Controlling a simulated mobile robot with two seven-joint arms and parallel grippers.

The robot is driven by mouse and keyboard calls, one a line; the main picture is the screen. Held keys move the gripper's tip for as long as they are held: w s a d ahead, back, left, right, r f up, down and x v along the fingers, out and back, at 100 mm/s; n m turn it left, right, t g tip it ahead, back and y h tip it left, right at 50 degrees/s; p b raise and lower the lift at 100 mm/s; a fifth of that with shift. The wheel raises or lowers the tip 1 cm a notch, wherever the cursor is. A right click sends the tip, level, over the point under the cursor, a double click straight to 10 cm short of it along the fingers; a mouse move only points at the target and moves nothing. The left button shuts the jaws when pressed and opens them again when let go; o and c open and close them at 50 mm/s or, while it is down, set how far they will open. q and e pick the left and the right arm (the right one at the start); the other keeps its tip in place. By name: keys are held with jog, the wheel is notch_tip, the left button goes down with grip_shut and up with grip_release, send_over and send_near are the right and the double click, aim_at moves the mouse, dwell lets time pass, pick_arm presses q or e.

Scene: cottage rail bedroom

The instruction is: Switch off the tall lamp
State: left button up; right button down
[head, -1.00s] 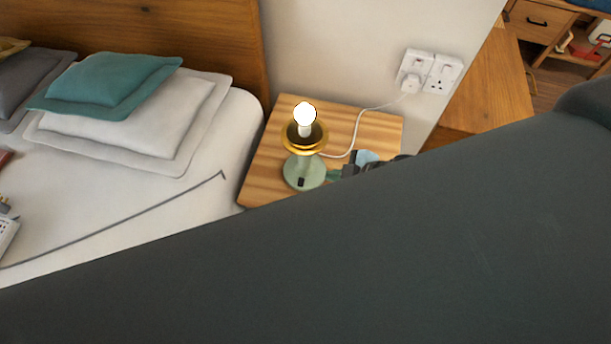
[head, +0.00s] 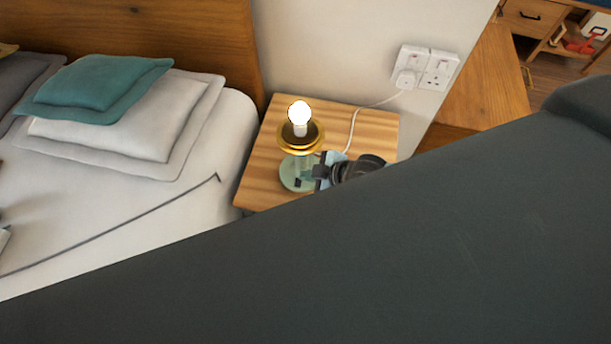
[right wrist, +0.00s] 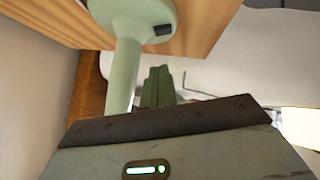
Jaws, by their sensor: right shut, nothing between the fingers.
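The lamp (head: 296,174) stands on the bedside table, with a pale green base and stem, a gold collar and a bare, glowing bulb (head: 299,112). A small black switch (head: 298,183) sits on its base. It also shows upside down in the right wrist view (right wrist: 124,65), with the black switch (right wrist: 162,30) near the top. My right gripper (head: 318,173) is just right of the lamp's stem, low over the table. In the right wrist view its green fingers (right wrist: 157,72) are shut and empty, beside the stem and apart from the switch. My left gripper is not in view.
The wooden bedside table (head: 262,167) stands between the bed (head: 120,215) and the wall. A white cord runs from the lamp to the wall socket (head: 425,68). My dark arm hides the lower right. Some table top is bare behind the lamp.

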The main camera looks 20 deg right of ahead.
aim_at(296, 178)
jog(key=f, duration=0.2)
jog(key=w+f, duration=0.1)
jog(key=shift+w+a+f+b, duration=0.15)
jog(key=shift+w+f+b, duration=0.05)
jog(key=shift+f+b, duration=0.15)
jog(key=shift+w+f, duration=0.25)
jog(key=shift+f, duration=0.3)
